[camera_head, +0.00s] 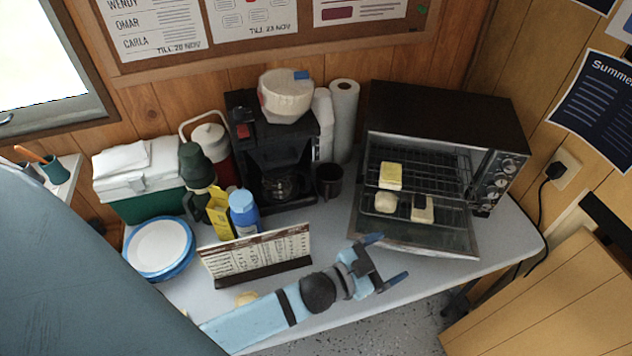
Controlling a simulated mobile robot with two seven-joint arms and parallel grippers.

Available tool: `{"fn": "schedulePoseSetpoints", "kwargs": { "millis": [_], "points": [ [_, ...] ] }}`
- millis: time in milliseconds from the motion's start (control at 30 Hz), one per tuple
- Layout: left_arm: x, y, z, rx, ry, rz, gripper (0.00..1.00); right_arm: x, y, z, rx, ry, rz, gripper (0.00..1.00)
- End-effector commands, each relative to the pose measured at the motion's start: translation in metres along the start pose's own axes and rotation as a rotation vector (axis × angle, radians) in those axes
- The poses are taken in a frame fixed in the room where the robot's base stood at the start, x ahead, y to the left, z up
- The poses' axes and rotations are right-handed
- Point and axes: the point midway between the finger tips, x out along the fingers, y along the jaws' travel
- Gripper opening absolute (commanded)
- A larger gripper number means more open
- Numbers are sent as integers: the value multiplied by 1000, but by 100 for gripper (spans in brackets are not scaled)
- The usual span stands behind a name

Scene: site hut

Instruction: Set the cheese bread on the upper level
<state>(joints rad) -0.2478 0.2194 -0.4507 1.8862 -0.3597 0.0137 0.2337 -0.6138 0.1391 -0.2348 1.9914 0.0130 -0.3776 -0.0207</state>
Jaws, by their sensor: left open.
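The toaster oven (447,112) stands at the right of the counter, its glass door folded down. A yellow block-like piece (391,175) sits on the upper wire rack (445,172). Lower down near the door are a small rounded pale piece (385,203) and a pale yellow piece with a dark part (422,212). Another pale rounded piece (246,298) is partly hidden behind my left arm on the counter. I cannot tell for certain which is the cheese bread. My left gripper (388,259) is open and empty, in front of the open door. My right gripper is out of view.
A desk calendar (257,254) stands just left of my left gripper. Behind are a coffee maker (262,150), a dark mug (329,180), a blue-capped bottle (243,211), a yellow box (219,214) and a paper towel roll (344,115). Blue-rimmed plates (160,248) lie at left.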

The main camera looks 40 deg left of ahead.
Motion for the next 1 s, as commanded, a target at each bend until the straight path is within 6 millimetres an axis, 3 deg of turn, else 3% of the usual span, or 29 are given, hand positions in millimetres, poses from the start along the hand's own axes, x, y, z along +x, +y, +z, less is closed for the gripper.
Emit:
{"fn": "schedulePoseSetpoints", "kwargs": {
  "millis": [33,100,200,333,467,767,1000],
  "points": [
    [-28,0,26,-61,-114,-47,87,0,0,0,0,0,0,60],
    [-64,-2,57,-128,-262,-95,87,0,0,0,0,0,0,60],
    [-110,1,89,-204,-431,-131,87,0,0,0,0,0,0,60],
    [-149,7,111,-264,-564,-144,87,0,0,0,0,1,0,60],
    [-163,9,117,-284,-608,-145,87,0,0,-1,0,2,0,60],
    [-162,9,114,-284,-608,-144,87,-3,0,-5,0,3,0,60],
    [-163,-2,69,-282,-608,-149,87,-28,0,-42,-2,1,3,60]
  ]
}}
